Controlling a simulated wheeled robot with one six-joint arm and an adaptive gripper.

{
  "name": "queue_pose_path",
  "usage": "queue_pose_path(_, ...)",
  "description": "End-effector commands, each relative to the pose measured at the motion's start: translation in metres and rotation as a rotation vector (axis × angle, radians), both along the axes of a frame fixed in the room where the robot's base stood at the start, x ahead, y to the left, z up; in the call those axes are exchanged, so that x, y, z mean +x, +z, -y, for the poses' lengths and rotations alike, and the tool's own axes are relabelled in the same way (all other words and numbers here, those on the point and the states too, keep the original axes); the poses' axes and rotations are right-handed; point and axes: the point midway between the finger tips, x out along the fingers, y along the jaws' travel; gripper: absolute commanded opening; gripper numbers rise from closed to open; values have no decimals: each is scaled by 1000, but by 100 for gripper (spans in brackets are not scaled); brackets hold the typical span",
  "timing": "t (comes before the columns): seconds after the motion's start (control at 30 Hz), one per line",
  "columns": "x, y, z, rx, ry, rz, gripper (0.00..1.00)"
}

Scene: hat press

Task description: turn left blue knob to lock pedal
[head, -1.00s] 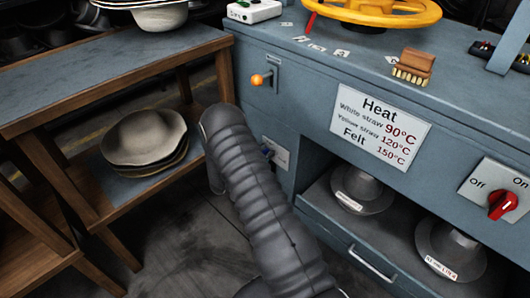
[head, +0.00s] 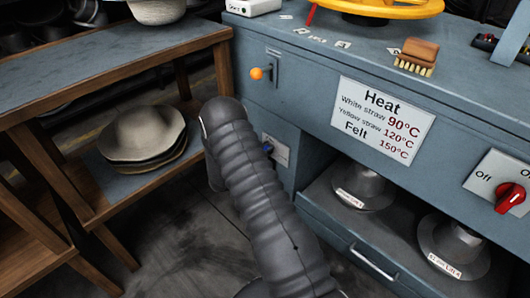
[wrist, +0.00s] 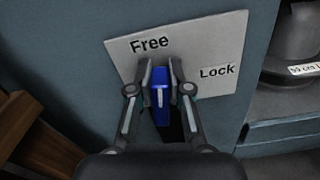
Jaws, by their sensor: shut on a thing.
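The blue knob (wrist: 160,93) sits on a grey plate (wrist: 196,44) marked "Free" at the top and "Lock" at the right. The knob stands upright, its white line pointing up toward "Free". My gripper (wrist: 160,80) is shut on the knob, one finger on each side. In the head view the knob (head: 268,148) shows as a small blue spot beside my arm, and the plate (head: 281,153) is partly hidden. My gripper is hidden behind my arm there. The pedal is not visible in either view.
A wooden shelf (head: 203,54) with stacked hats (head: 142,134) stands left. An orange-tipped lever (head: 257,73) is above the knob. The cabinet's open bay (head: 312,180) with metal hat forms (head: 362,186) is right. A red switch (head: 510,198) is far right.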

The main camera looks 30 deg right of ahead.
Motion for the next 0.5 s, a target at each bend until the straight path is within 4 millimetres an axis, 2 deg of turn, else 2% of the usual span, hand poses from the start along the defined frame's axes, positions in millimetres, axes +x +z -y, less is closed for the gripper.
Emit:
queue_pose_path(0.03, -1, -8, 0, 16, 3, 37, 0)
queue_pose_path(0.5, -10, -15, 3, 169, 4, 454, 0)
